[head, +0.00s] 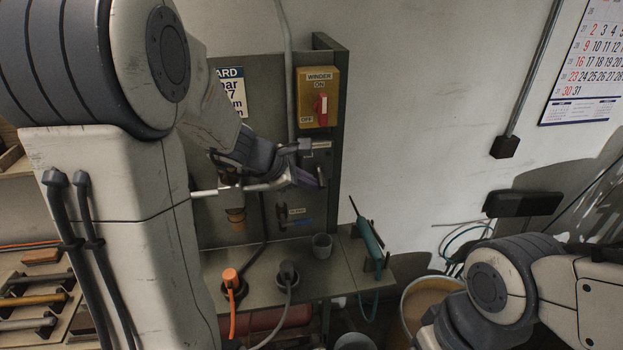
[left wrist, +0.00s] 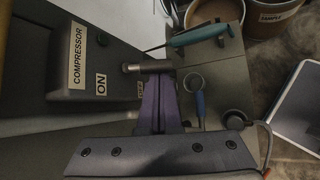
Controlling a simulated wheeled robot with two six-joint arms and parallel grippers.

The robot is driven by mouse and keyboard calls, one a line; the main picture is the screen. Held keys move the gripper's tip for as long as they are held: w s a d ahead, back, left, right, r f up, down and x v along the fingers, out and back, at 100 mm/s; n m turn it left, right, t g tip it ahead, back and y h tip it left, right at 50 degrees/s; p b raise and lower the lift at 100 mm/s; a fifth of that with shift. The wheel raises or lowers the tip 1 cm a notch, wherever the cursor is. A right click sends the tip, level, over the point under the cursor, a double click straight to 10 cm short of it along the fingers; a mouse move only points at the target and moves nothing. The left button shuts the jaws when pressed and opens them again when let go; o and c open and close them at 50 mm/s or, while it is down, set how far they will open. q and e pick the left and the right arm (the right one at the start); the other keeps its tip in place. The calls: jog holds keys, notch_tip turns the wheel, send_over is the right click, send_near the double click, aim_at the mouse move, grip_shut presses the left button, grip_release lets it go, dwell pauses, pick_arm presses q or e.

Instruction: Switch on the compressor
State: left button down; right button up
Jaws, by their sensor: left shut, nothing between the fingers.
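In the left wrist view a dark box labelled COMPRESSOR (left wrist: 110,65) has an ON plate and a small dark green round part. A grey metal cylinder (left wrist: 150,67), seemingly its switch lever, sticks out beside the box's edge. A partly covered label lies just below it. My left gripper (left wrist: 159,82) is shut and empty, its purple fingertips right at the cylinder; I cannot tell whether they touch. My right gripper is not in view.
A yellow WINDER switch box (head: 318,97) with a red handle sits just above my left gripper. Below are a grey cup (head: 321,245), an orange plug (head: 231,280) and a teal-handled tool (head: 368,240). A bucket (head: 427,300) stands on the floor at right.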

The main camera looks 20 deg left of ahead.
aim_at(320, 178)
pick_arm(q)
jog(key=shift+s+d+r+n+g+h+p, duration=0.1)
jog(key=shift+r+n+g+h+p, duration=0.15)
jog(key=shift+r+g+p, duration=0.85)
jog(key=shift+s+r+n+t+h+p, duration=0.1)
jog(key=shift+r+n+t+h+p, duration=0.3)
jog(key=shift+p, duration=1.6)
jog(key=shift+w+r+y, duration=0.25)
jog(key=shift+r, duration=0.3)
jog(key=shift+w+a+r, duration=0.2)
jog(key=shift+a+r, duration=0.05)
jog(key=shift+r, duration=0.1)
jog(key=shift+s+d+f, duration=0.1)
jog(key=shift+s+f, duration=0.1)
jog(key=shift+f, duration=0.25)
jog(key=s+f+b, duration=0.1)
jog(key=f+b, duration=0.1)
jog(key=s+f+b, duration=0.1)
jog(key=b, duration=0.1)
jog(key=shift+s+d+f, duration=0.1)
jog(key=shift+d+f, duration=0.1)
jog(key=shift+f, duration=0.2)
jog(key=a+r, duration=0.4)
jog(key=a, duration=0.1)
jog(key=a+r, duration=0.2)
jog(key=r, duration=0.1)
jog(key=shift+s+a, duration=0.2)
jog(key=shift+s, duration=0.05)
